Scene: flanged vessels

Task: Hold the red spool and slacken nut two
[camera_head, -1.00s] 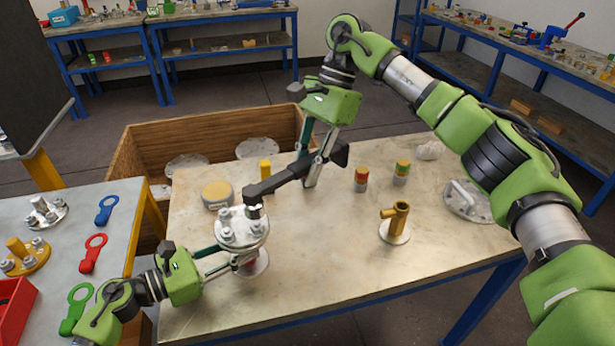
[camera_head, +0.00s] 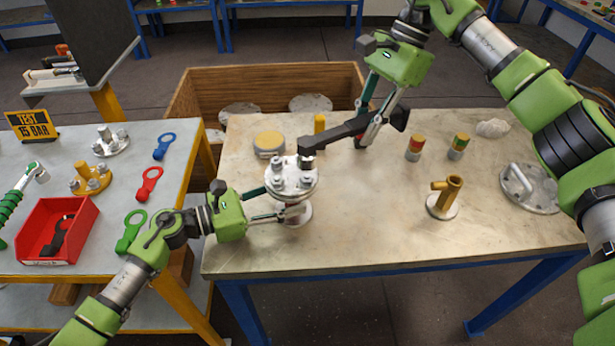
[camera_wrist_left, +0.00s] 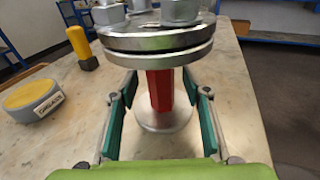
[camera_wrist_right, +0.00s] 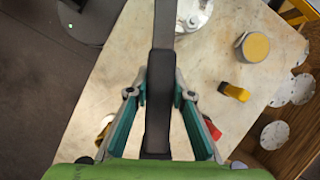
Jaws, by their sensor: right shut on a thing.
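The red spool (camera_wrist_left: 160,92) stands upright on the table with a grey bolted flange (camera_head: 291,178) on top; the flange hides most of it in the head view. My left gripper (camera_wrist_left: 160,80) is open, with one finger on each side of the red neck and gaps visible. My right gripper (camera_head: 366,128) is shut on the handle of a dark spanner (camera_head: 340,132). The spanner's far end is at a nut (camera_head: 307,161) on the flange's upper right edge; I cannot tell how it sits on that nut. Several other nuts stand on the flange.
A yellow-topped grey tin (camera_head: 269,144) and a yellow-handled piece (camera_head: 320,123) stand behind the flange. A brass fitting (camera_head: 447,195) and a handled grey disc (camera_head: 530,187) lie to the right. A side table holds a red tray (camera_head: 85,218) and coloured ring tags. The table's front middle is clear.

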